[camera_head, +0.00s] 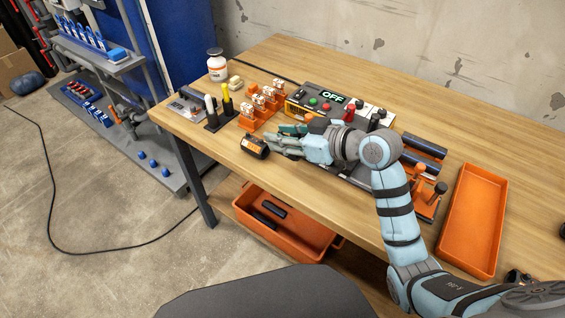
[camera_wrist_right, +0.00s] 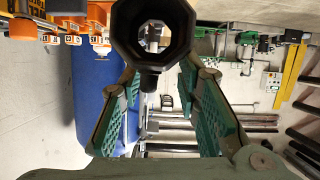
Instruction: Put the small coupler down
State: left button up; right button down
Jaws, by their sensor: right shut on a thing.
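The small coupler (camera_head: 254,147) is a short black fitting with an orange mark, near the front edge of the workbench. My right gripper (camera_head: 279,139) reaches it from the right, with its fingers at the coupler. In the right wrist view the coupler (camera_wrist_right: 153,42) shows end-on as a dark, faceted ring with an open bore. It sits between the green-padded fingers of the right gripper (camera_wrist_right: 158,82). I cannot tell whether its underside touches the bench top. My left gripper is not in view.
Orange holders (camera_head: 262,106) with fittings stand behind the coupler, beside a black stand (camera_head: 219,121) with markers. A control box (camera_head: 335,100) reading OFF lies behind my arm. An empty orange tray (camera_head: 474,222) lies at right. An orange bin (camera_head: 290,238) sits below the bench.

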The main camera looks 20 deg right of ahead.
aim_at(283, 154)
notch_tip(283, 154, down, 6)
jog(key=shift+f+b, duration=0.1)
jog(key=shift+b, duration=0.75)
jog(key=c, duration=1.2)
grip_release()
jog(key=shift+o, duration=0.2)
jog(key=shift+s+r, duration=0.1)
jog(key=shift+r, duration=0.1)
jog(key=p+v, duration=0.2)
jog(key=v, duration=0.9)
jog(key=shift+s+d+p, duration=0.2)
jog(key=shift+s+p, duration=0.1)
jog(key=shift+p, duration=0.05)
jog(key=shift+r, duration=0.1)
